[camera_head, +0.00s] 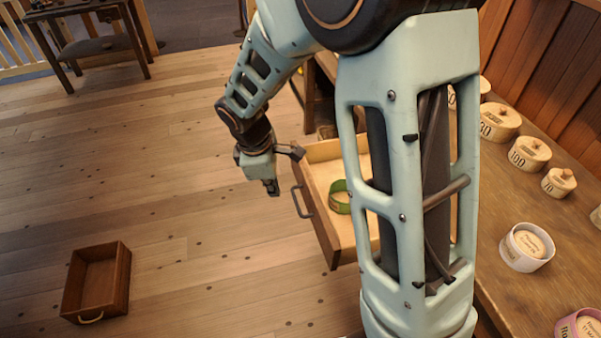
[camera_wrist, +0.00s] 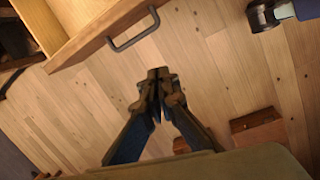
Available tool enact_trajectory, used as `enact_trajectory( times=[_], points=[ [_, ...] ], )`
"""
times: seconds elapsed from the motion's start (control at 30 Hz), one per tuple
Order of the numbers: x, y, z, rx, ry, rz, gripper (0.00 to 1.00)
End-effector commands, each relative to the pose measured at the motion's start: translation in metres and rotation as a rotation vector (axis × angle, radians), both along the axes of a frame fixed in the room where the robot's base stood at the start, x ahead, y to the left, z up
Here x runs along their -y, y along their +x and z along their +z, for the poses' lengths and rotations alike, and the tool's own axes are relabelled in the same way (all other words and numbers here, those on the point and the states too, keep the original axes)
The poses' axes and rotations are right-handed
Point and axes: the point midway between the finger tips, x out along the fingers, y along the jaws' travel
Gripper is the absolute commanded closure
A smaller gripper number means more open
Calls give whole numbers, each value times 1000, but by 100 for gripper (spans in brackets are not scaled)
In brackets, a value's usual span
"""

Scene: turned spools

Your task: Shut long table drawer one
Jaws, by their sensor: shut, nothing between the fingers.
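An open wooden drawer (camera_head: 329,235) juts out from under the long table (camera_head: 535,290) in the head view, partly hidden behind my arm. A green ring-shaped item (camera_head: 340,198) lies inside it. The drawer's dark bar handle (camera_head: 301,201) is on its front face. In the wrist view the drawer front (camera_wrist: 100,37) is at the upper left, with its handle (camera_wrist: 134,30) clear. My gripper (camera_head: 272,188) is shut and empty, out in front of the drawer front and apart from the handle. In the wrist view its fingertips (camera_wrist: 158,75) point towards the drawer side, over the floor.
A loose wooden box with a handle (camera_head: 97,283) lies on the floor at lower left. Several lidded round containers (camera_head: 530,153) and a white ring-shaped dish (camera_head: 527,247) stand on the table. A small dark table (camera_head: 90,45) is at the far left. The floor before the drawer is clear.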

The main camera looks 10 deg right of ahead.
Motion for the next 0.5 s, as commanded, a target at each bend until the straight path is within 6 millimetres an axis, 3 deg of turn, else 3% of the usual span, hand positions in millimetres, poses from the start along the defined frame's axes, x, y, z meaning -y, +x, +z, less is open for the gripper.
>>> enact_trajectory(
  times=[0.03, 0.13, 0.37, 0.5],
  points=[
    [12, -24, -12, -69, -48, 78, 100],
    [25, -51, -25, -152, -106, 189, 100],
    [35, -62, -47, -188, -130, 239, 100],
    [41, -61, -73, -187, -128, 236, 100]
  ],
)
